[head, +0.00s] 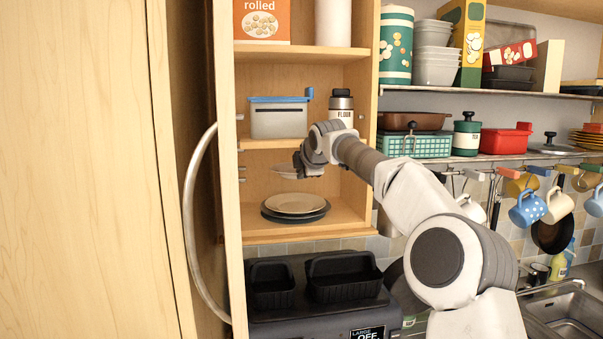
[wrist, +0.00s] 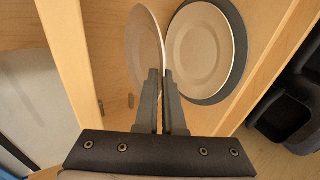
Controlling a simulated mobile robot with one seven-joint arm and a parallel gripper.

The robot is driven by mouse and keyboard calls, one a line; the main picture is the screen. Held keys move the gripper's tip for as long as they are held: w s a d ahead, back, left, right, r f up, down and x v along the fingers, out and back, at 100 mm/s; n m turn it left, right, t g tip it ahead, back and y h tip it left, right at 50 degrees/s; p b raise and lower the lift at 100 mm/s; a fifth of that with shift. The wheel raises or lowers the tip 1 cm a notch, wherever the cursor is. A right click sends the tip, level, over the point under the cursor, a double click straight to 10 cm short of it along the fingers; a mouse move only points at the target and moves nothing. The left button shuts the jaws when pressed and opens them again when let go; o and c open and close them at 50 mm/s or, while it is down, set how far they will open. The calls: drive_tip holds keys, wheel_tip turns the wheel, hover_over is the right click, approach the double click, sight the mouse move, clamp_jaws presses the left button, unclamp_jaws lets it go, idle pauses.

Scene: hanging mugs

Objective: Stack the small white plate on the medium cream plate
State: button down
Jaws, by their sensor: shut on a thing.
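My gripper (wrist: 163,88) is shut on the rim of the small white plate (wrist: 142,42), which shows at a steep slant in the wrist view. In the head view my gripper (head: 301,170) is inside the cupboard and the white plate (head: 287,173) shows as a thin edge to its left. The medium cream plate (head: 295,203) lies flat on top of a dark plate on the cupboard's bottom shelf. It also shows in the wrist view (wrist: 200,48), to the right of the held plate. The held plate is above the cream plate, apart from it in the head view.
The dark plate (head: 267,214) rests on the bottom shelf (head: 345,217). Above, a shelf holds a grey box with a blue lid (head: 278,121) and a flour canister (head: 341,104). The cupboard side wall stands left. Black bins (head: 272,292) are below.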

drive_tip(key=shift+f+b, duration=2.55)
drive_tip(key=shift+f, duration=1.4)
drive_tip(key=c, duration=1)
unclamp_jaws()
drive_tip(key=shift+o, duration=0.3)
drive_tip(key=shift+f, duration=0.1)
drive_tip(key=shift+s, duration=0.15)
drive_tip(key=b+v, duration=0.3)
drive_tip(key=v, duration=0.6)
drive_tip(key=shift+s+r, duration=0.25)
drive_tip(key=shift+r, duration=0.1)
drive_tip(key=shift+d, duration=0.15)
